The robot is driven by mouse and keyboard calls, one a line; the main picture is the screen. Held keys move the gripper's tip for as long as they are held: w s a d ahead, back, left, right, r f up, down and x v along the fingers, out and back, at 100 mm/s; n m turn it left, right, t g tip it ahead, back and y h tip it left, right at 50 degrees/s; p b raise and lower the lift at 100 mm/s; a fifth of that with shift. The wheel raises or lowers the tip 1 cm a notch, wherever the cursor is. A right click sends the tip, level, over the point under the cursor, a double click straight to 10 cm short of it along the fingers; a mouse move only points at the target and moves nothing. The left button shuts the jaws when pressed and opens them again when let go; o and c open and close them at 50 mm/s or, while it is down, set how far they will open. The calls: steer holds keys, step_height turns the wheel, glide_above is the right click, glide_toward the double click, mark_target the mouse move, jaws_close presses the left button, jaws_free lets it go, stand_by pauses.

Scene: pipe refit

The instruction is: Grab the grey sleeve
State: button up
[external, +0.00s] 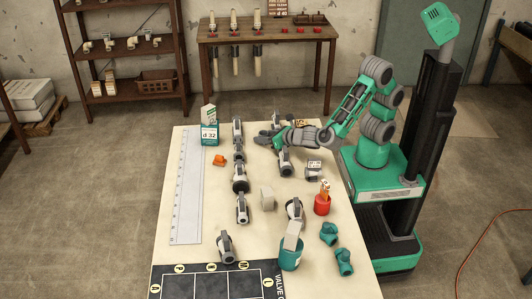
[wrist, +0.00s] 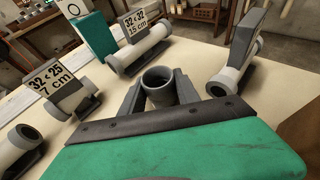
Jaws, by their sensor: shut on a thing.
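The grey sleeve (wrist: 159,88) is a short hollow tube. In the wrist view it stands between the two fingers of my gripper (wrist: 157,97), its open end facing up toward the camera. My gripper is shut on it, with a finger touching each side. In the external view my gripper (external: 272,138) is over the far part of the table, close to the row of pipes in holders. The sleeve is too small and too covered by the fingers to make out clearly there. Whether it touches the table is hidden.
Labelled pipe pieces in dark holders (wrist: 143,48) stand close around my gripper, with another holder (wrist: 237,60) to its right.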

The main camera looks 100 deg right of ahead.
jaws_close()
